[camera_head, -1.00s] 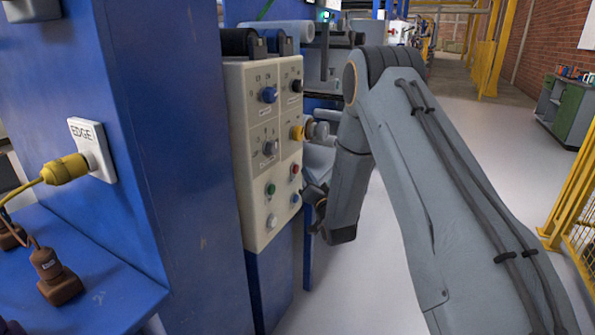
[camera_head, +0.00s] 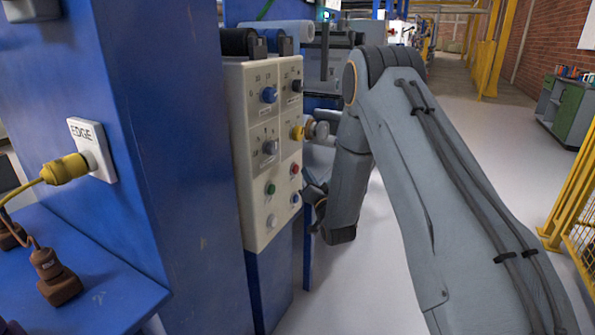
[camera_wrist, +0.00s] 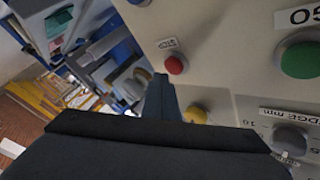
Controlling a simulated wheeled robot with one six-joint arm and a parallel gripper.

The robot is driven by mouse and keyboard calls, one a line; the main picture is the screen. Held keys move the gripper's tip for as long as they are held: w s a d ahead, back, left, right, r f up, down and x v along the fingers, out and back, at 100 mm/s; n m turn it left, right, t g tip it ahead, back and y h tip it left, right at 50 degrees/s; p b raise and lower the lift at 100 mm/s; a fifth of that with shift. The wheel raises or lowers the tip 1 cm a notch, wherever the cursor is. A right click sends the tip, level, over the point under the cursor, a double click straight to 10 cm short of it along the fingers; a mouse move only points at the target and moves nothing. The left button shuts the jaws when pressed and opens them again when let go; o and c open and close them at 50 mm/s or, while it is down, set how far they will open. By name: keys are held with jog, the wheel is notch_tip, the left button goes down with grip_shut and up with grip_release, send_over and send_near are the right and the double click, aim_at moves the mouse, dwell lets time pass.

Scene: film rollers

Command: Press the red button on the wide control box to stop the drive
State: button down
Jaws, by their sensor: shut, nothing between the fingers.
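The wide control box (camera_head: 238,150) is a beige panel on the side of a blue machine column. Its small red button (camera_head: 295,169) sits right of and above a green button (camera_head: 270,188). In the wrist view the red button (camera_wrist: 175,64) is beside a small label, with the large green button (camera_wrist: 300,60) to its right. My gripper (camera_head: 316,192) is shut and empty, at the right edge of the box and a little below the red button. In the wrist view my gripper's tip (camera_wrist: 160,82) appears just below and left of the red button; contact cannot be told.
A yellow knob (camera_head: 297,132) and blue knob (camera_head: 268,95) stick out above the red button. In the wrist view the yellow knob (camera_wrist: 195,114) is close to my finger. Rollers (camera_head: 318,130) lie behind the box. A yellow fence (camera_head: 575,215) stands at right; the floor between is clear.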

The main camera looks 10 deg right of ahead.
jog(key=shift+w+a, duration=0.1)
jog(key=shift+a, duration=0.05)
jog(key=shift+w+a, duration=0.15)
jog(key=shift+a, duration=0.05)
jog(key=shift+w+a, duration=0.3)
jog(key=shift+a, duration=0.1)
dwell(0.8)
jog(key=shift+s+d, duration=0.1)
jog(key=shift+d, duration=0.05)
jog(key=shift+s+d, duration=0.45)
jog(key=shift+d, duration=0.15)
jog(key=s+d, duration=0.1)
jog(key=d, duration=0.1)
jog(key=s+d+p, duration=0.1)
jog(key=s+d, duration=0.1)
jog(key=shift+p, duration=0.3)
dwell(0.4)
dwell(0.4)
